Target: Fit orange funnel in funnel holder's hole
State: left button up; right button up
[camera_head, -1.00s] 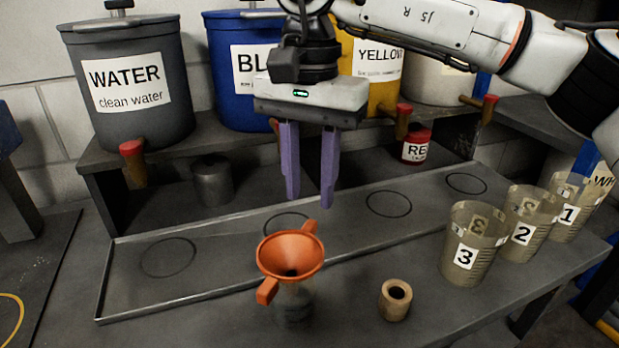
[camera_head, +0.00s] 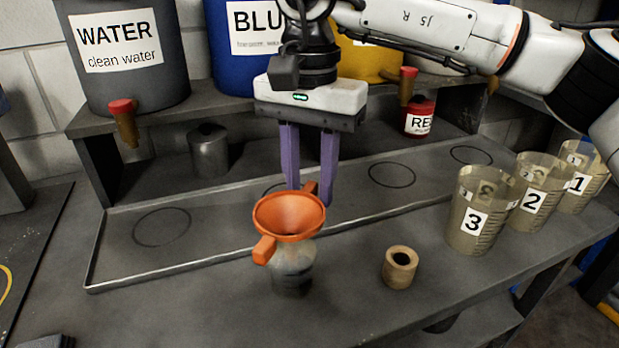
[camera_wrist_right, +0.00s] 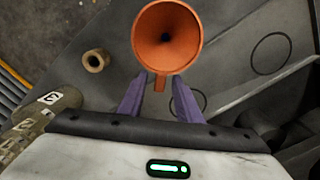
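The orange funnel (camera_head: 289,216) sits upright in the mouth of a grey, see-through bottle (camera_head: 292,268) on the bench. It has a tab on its near left and another on its far right. The funnel holder, a short tan cylinder with a dark hole (camera_head: 399,267), stands to the right of the bottle. My right gripper (camera_head: 309,193) is open, fingers pointing down just behind the funnel. In the right wrist view the funnel (camera_wrist_right: 167,38) lies just beyond the fingertips (camera_wrist_right: 160,82), with one tab between them; contact is unclear. The holder (camera_wrist_right: 96,60) is empty. My left gripper is not in view.
Cups numbered 3 (camera_head: 475,215), 2 (camera_head: 530,195) and 1 (camera_head: 580,180) stand at the right. A shallow tray (camera_head: 120,283) with marked circles lies behind the bottle. Drums with taps stand on the rear shelf; a red jar (camera_head: 419,118) is below. The bench between bottle and holder is clear.

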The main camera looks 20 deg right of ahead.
grip_shut()
jog(key=shift+r+p, duration=2.05)
jog(key=shift+r, duration=0.2)
jog(key=shift+r+p, duration=0.7)
jog(key=shift+r, duration=0.1)
jog(key=shift+r+p, duration=0.5)
jog(key=shift+p, duration=0.05)
